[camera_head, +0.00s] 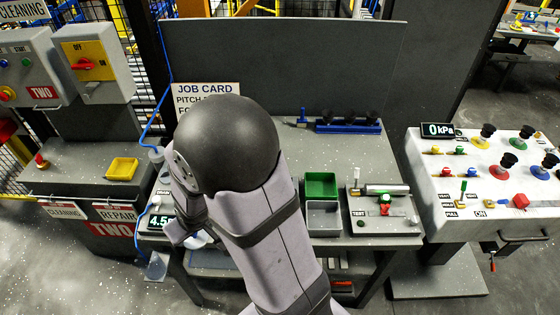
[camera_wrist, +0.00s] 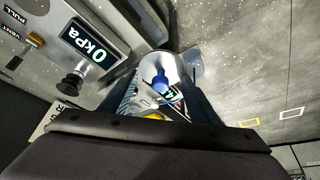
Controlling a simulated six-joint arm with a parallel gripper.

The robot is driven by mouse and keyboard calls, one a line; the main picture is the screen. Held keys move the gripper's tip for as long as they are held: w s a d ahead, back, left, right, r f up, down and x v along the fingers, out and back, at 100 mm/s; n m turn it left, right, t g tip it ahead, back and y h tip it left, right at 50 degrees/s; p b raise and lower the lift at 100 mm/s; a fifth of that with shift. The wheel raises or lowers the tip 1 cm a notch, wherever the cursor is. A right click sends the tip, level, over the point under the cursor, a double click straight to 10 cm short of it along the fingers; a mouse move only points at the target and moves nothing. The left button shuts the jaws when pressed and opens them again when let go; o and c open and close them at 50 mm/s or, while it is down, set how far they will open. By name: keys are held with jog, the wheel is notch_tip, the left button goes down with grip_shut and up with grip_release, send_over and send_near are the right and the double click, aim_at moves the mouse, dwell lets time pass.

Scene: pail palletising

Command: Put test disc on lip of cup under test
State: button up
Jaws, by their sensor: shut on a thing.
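My gripper (camera_wrist: 160,98) is shut on a pale, shiny rounded piece (camera_wrist: 150,70), which looks like the test disc, between its two dark fingers in the wrist view. A small blue cup (camera_wrist: 161,80), likely the cup under test, shows against the pale piece; I cannot tell whether they touch. In the head view my gripper (camera_head: 182,228) is at the left front of the bench, partly hidden by my own arm. A bit of white (camera_head: 200,240) shows beside it there. The disc and cup cannot be made out clearly in that view.
A lit display (camera_head: 161,222) is close to my gripper. The bench (camera_head: 285,135) also holds a green tray (camera_head: 321,186), a grey tray (camera_head: 323,218), a test fixture (camera_head: 385,210) and a blue rack (camera_head: 348,127). A 0 kPa panel (camera_head: 480,185) stands right.

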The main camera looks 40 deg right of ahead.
jog(key=w+d+m+b, duration=0.1)
jog(key=w+d, duration=0.3)
jog(key=d, duration=0.4)
jog(key=w+d+f+m+h+b, duration=0.1)
jog(key=w+d+b, duration=0.3)
jog(key=d, duration=0.4)
jog(key=w+d+f+m+b, duration=0.1)
jog(key=w+d+m+b, duration=0.1)
jog(key=w+d, duration=0.3)
jog(key=shift+w+d+h+b, duration=0.1)
jog(key=shift+d+h+b, duration=0.45)
jog(key=shift+d, duration=1.15)
jog(key=d+m+b, duration=0.2)
jog(key=d+b, duration=0.2)
jog(key=d, duration=1.1)
jog(key=b, duration=0.3)
send_over(294, 170)
jog(key=s+a, duration=0.1)
jog(key=a, duration=0.1)
notch_tip(294, 170, down, 4)
jog(key=shift+s+d+f+m+g+h, duration=0.15)
jog(key=shift+s+d+m+g+h, duration=0.1)
jog(key=shift+s+d+m+g, duration=0.2)
jog(key=shift+w+f+p, duration=0.1)
jog(key=shift+f+p, duration=1.25)
jog(key=shift+f, duration=3.55)
jog(key=shift+f, duration=0.1)
